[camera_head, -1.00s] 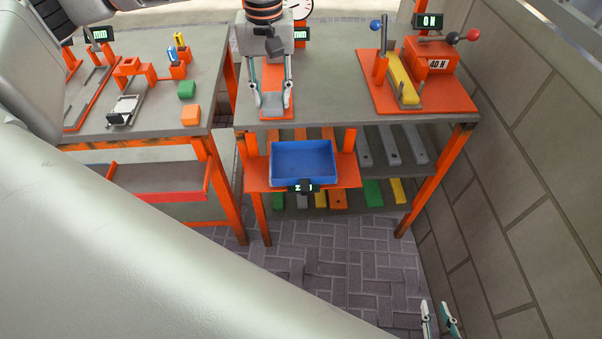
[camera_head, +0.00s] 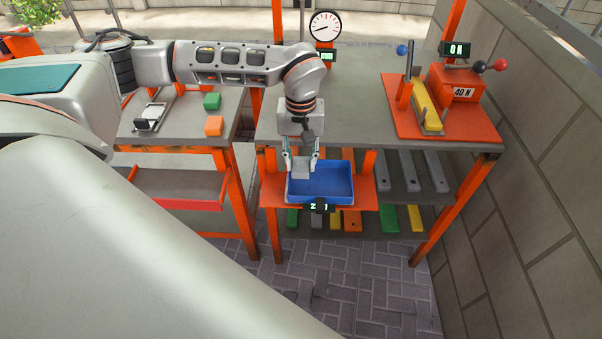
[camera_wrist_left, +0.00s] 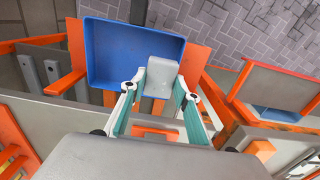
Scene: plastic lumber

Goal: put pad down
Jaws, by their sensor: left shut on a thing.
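A grey pad (camera_head: 300,170) is held between the fingertips of my left gripper (camera_head: 301,163). The pad is over the left part of the blue tray (camera_head: 350,185) in the head view; I cannot tell whether it touches the tray floor. In the left wrist view the gripper (camera_wrist_left: 160,97) is shut on the pad (camera_wrist_left: 161,72), which overlaps the tray's lower right area (camera_wrist_left: 105,45). My right gripper is not in view.
The blue tray sits on an orange shelf (camera_head: 272,190) below the bench top (camera_head: 360,120). An orange rig (camera_head: 470,120) with a yellow bar stands at the right. A green block (camera_head: 212,101) and an orange block (camera_head: 214,126) lie on the left bench.

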